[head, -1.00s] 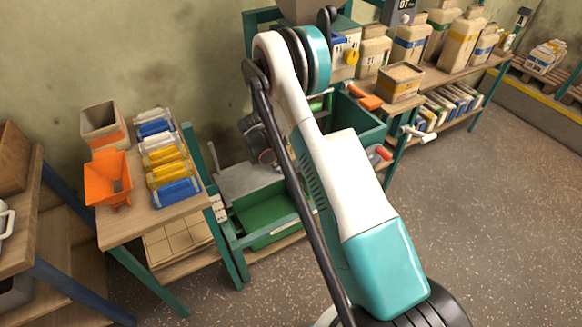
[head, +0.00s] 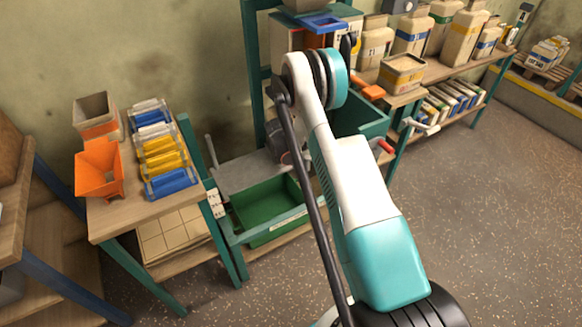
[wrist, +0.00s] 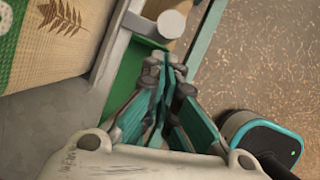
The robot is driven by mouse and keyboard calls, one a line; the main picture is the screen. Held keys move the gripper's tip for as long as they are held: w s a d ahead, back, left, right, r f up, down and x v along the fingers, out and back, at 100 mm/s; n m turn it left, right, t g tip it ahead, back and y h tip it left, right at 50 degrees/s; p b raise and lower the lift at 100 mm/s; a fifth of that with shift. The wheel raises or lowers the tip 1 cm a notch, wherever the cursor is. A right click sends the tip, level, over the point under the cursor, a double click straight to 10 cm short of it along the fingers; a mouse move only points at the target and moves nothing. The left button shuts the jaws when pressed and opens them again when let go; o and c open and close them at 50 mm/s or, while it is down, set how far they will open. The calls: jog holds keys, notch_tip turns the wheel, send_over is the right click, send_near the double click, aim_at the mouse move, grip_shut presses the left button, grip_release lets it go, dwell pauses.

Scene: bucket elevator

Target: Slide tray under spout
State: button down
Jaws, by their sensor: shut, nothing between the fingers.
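A green tray (head: 262,212) with a pale label on its front side sits low in a teal frame in the head view, left of my arm. A grey metal plate (head: 238,172) lies just behind it. My gripper is hidden behind my arm in the head view. In the wrist view my gripper (wrist: 166,62) is shut and empty, its fingers together. A strip of green surface (wrist: 122,78), probably the tray, shows beside the fingers. A grey bar with a round knob (wrist: 172,23) lies just beyond the fingertips; contact cannot be told. I cannot make out the spout with certainty.
A blue scoop-like part (head: 324,23) shows high in the middle. A red-handled crank (head: 385,146) is right of my arm. Floor at right is clear.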

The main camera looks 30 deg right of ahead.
aim_at(308, 157)
jog(key=shift+w+d, duration=0.15)
jog(key=shift+d, duration=0.25)
jog(key=shift+d, duration=2.4)
